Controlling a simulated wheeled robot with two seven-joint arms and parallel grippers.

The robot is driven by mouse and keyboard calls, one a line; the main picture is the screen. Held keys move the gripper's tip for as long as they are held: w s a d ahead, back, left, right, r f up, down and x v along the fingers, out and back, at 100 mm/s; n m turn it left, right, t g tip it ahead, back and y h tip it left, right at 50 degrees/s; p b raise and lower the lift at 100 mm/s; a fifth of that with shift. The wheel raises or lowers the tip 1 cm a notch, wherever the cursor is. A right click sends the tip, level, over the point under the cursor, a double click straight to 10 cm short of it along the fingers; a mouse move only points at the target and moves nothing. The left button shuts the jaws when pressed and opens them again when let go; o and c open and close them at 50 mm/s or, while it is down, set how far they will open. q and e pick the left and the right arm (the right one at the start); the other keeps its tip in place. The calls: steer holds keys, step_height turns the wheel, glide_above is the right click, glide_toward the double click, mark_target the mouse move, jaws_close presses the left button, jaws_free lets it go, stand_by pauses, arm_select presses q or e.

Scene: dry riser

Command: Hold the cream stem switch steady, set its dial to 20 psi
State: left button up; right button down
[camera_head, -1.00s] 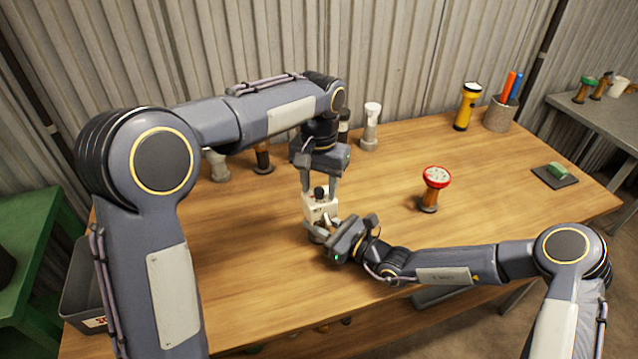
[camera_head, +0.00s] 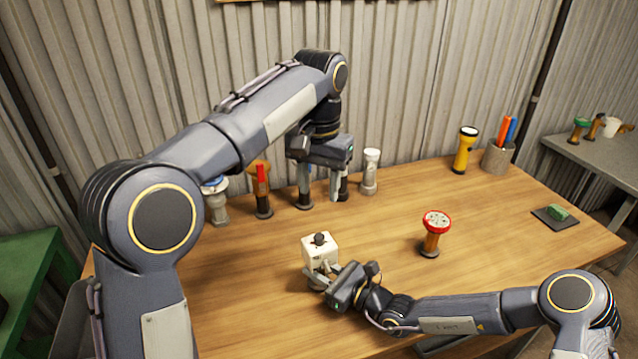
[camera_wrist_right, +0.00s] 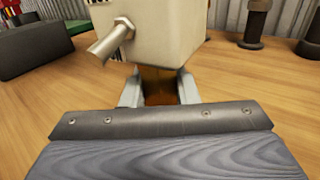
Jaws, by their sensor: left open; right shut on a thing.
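The cream stem switch (camera_head: 320,250) stands upright on the wooden table, a cream box with a dark dial knob (camera_head: 319,239) on top. It also shows in the right wrist view (camera_wrist_right: 165,30), with a metal stub on its side. The dial's reading is too small to make out. My right gripper (camera_head: 322,279) is shut on the switch's stem below the box; in the wrist view the fingers (camera_wrist_right: 158,90) close around the stem. My left gripper (camera_head: 319,190) is open and empty, pointing down above and behind the switch, apart from it.
A red-topped stem device (camera_head: 436,233) stands right of the switch. Several others stand along the back, including one with a red lever (camera_head: 261,190) and a pale one (camera_head: 370,172). A yellow flashlight (camera_head: 465,150), pen cup (camera_head: 497,157) and green block (camera_head: 558,212) are at right.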

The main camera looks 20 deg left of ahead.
steer(key=c, duration=1)
jaws_free()
steer(key=shift+c, duration=0.2)
